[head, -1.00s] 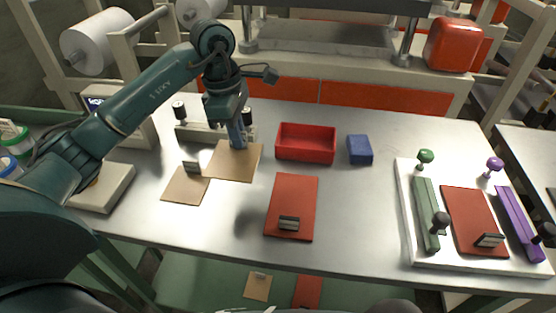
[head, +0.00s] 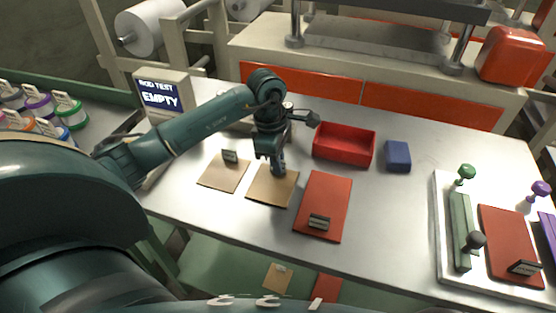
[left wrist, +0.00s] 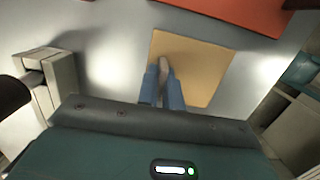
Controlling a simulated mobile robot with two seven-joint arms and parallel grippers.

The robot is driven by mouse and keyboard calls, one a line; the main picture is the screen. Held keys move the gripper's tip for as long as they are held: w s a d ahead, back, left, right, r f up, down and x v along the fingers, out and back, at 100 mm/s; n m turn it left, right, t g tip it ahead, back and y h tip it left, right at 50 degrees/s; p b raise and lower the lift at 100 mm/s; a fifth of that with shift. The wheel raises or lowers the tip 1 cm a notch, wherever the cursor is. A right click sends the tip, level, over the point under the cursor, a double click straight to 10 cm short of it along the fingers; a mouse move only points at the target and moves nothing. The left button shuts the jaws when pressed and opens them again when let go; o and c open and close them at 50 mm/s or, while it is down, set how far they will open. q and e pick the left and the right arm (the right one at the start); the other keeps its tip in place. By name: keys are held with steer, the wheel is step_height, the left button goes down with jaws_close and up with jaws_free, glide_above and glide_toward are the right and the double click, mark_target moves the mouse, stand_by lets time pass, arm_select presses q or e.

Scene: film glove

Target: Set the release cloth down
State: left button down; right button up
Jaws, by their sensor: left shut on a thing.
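The release cloth is a tan square sheet (head: 268,190), level at the near left part of the steel table, just left of a red sheet (head: 325,200). My left gripper (head: 279,170) points down and is shut on the tab at the cloth's far edge. The cloth also shows in the left wrist view (left wrist: 208,66), with the blue fingertips (left wrist: 163,68) closed on its tab. I cannot tell whether the cloth touches the table. A second tan sheet (head: 222,174) with a dark clip lies to its left. My right gripper is not in view.
A red tray (head: 344,158) and a blue block (head: 397,157) stand behind and to the right. A white board (head: 447,255) with green and purple clamps and a red sheet is at the right. A screen reading EMPTY (head: 162,95) stands at the left. Bare table lies right of the red sheet.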

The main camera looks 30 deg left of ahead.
arm_select(q)
steer(key=shift+f, duration=0.15)
steer(key=c, duration=1.6)
jaws_free()
steer(key=shift+o, duration=0.2)
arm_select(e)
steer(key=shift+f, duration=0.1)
arm_select(q)
steer(key=shift+r, duration=0.35)
step_height(320, 180, up, 12)
steer(key=a+b, duration=0.1)
steer(key=shift+s+a+f, duration=0.2)
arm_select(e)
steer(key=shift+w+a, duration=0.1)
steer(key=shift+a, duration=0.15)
